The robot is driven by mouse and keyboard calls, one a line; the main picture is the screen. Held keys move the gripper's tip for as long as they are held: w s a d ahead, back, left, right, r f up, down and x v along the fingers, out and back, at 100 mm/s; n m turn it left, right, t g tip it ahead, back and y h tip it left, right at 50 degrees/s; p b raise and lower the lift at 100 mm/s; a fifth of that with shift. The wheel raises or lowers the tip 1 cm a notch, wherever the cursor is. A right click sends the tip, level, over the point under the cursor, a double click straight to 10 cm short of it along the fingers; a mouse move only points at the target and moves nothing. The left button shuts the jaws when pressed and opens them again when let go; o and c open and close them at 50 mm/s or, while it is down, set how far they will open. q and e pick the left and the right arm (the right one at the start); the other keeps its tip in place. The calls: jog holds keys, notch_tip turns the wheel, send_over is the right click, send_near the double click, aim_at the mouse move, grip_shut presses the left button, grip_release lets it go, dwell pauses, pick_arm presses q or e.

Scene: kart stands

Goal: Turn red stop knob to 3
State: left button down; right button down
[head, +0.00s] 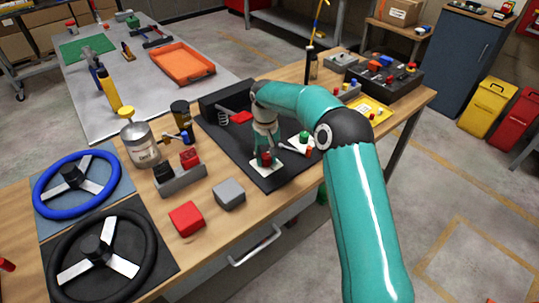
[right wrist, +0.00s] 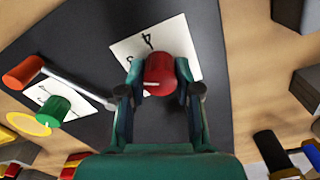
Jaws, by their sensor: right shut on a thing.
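The red stop knob (head: 264,159) sits on a white dial card (head: 257,167) on the dark panel (head: 285,178). My right gripper (head: 265,153) comes down over the knob from above. In the right wrist view the red knob (right wrist: 159,74) is between the two fingers of my right gripper (right wrist: 160,88), which are shut on its sides. A "4" shows on the dial card (right wrist: 128,48) above the knob; another digit at its lower left is partly hidden. A pale line shows on the knob, but I cannot tell which number it points to. My left gripper is not in view.
A green knob (head: 304,135) on its own card and a red-ended lever (head: 308,152) are close beside my gripper. A grey block (head: 229,194), a red block (head: 187,218) and a switch box (head: 181,178) stand left of the panel. Two steering wheels lie further left.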

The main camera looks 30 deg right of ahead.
aim_at(265, 155)
jog(key=shift+w+r, duration=0.2)
jog(key=shift+r, duration=0.05)
jog(key=c, duration=0.8)
grip_release()
jog(key=shift+f, duration=0.1)
jog(key=shift+c, duration=0.2)
jog(key=shift+o, duration=0.2)
jog(key=shift+s+f, duration=0.1)
notch_tip(265, 155, up, 12)
